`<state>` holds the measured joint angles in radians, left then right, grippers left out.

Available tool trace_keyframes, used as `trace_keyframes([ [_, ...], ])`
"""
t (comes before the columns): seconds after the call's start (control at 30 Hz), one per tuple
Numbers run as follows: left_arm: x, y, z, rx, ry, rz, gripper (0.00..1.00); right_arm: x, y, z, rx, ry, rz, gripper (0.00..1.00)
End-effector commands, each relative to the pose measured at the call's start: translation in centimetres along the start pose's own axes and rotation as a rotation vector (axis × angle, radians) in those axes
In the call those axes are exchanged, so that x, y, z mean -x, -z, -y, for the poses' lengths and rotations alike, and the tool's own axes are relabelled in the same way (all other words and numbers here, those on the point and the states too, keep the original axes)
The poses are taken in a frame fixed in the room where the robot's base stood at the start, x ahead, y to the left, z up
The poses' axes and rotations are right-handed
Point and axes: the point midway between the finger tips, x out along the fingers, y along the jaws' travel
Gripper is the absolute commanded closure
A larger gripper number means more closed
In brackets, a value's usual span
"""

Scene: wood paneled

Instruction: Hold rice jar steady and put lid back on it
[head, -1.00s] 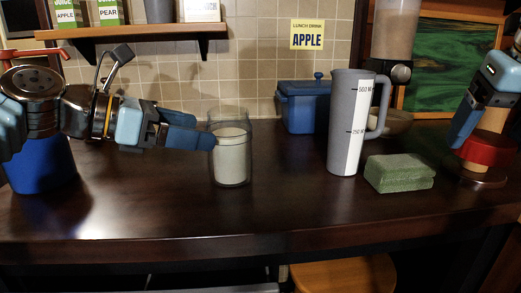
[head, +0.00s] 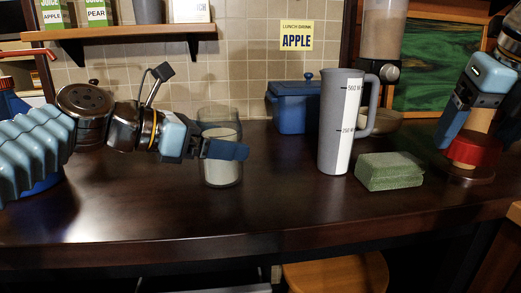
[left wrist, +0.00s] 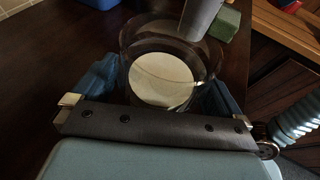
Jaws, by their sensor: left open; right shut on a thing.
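The rice jar (head: 222,165) is a clear glass jar with white contents, upright and uncovered on the dark counter. My left gripper (head: 222,148) is open around it, one blue finger crossing in front of the glass. In the left wrist view the jar (left wrist: 163,80) stands between the two fingers of the left gripper (left wrist: 165,92), with a narrow space at the sides. At the right, my right gripper (head: 455,140) is shut on what looks like the lid, a red piece (head: 467,150) above a brown disc. The far finger is hidden.
A tall grey measuring jug (head: 330,125) and a green sponge (head: 390,172) stand between the jar and my right gripper. A blue lidded box (head: 290,110) is behind. The counter in front of the jar is clear.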

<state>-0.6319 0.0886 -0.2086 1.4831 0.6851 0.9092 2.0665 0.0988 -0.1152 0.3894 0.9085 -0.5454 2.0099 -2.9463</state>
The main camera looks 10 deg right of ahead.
Motion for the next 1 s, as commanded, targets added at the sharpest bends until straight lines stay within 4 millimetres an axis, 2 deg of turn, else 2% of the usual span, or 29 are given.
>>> trace_keyframes([
  [0.33,-0.06,-0.02,-0.01,0.0,0.0,0.0,0.02,0.01,0.0,0.0,0.0,0.0,0.0,0.48],
  [0.8,-0.04,-0.01,-0.01,0.0,0.0,0.0,0.74,0.01,0.0,0.0,0.0,0.0,0.0,0.48],
  [1.0,0.03,-0.15,0.01,0.0,-0.001,0.003,0.74,0.03,-0.01,0.0,0.0,0.0,0.0,0.48],
])
